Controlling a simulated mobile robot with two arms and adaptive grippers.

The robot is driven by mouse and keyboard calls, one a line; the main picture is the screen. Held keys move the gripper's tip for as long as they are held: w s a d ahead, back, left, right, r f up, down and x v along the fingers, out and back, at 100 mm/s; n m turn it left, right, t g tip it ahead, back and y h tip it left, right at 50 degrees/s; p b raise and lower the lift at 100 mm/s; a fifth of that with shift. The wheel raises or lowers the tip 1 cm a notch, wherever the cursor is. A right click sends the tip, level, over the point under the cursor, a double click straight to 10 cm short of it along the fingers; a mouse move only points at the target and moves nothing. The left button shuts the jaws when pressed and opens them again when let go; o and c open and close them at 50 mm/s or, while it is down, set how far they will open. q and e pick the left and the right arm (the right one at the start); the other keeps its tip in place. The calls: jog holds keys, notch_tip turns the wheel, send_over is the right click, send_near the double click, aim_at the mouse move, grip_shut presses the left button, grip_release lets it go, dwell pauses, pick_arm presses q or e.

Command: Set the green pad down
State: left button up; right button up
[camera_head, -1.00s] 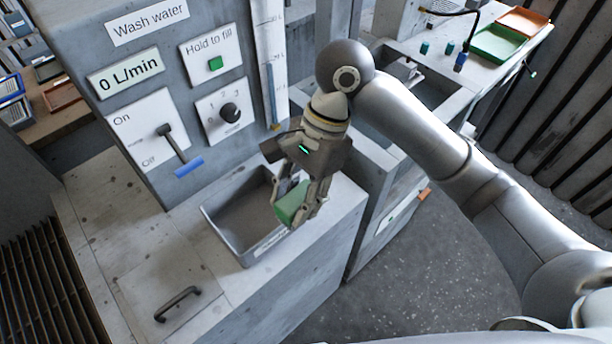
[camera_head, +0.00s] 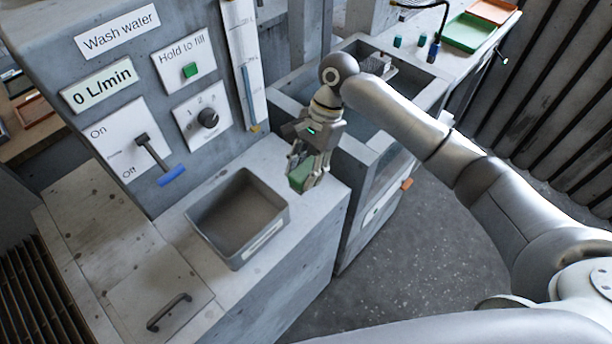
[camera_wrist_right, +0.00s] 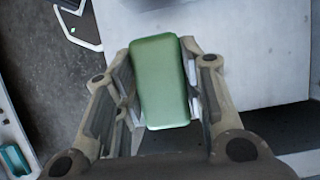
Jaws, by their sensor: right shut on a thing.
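The green pad (camera_head: 301,176) is a small block held between the fingers of my right gripper (camera_head: 308,172). In the head view the gripper points down, to the right of the grey bin, over or near the right end of the counter. The right wrist view shows the pad (camera_wrist_right: 160,82) between both fingers, its long side running along them. A pale flat surface lies to the right of it there and a dark floor to the left. I cannot tell whether the pad touches the counter. My left gripper is not in view.
The open grey bin (camera_head: 238,218) stands empty on the counter (camera_head: 262,163). A basin lies behind the gripper. Green (camera_head: 468,32) and orange trays stand at the back right.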

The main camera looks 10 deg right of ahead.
jog(key=shift+w+d+f, duration=0.15)
jog(key=shift+w+f, duration=0.05)
jog(key=shift+f, duration=0.1)
jog(key=shift+f+p, duration=0.4)
jog(key=shift+f, duration=1)
jog(key=o, duration=1)
jog(key=shift+s+f, duration=0.1)
jog(key=b+v, duration=0.2)
jog(key=v, duration=1)
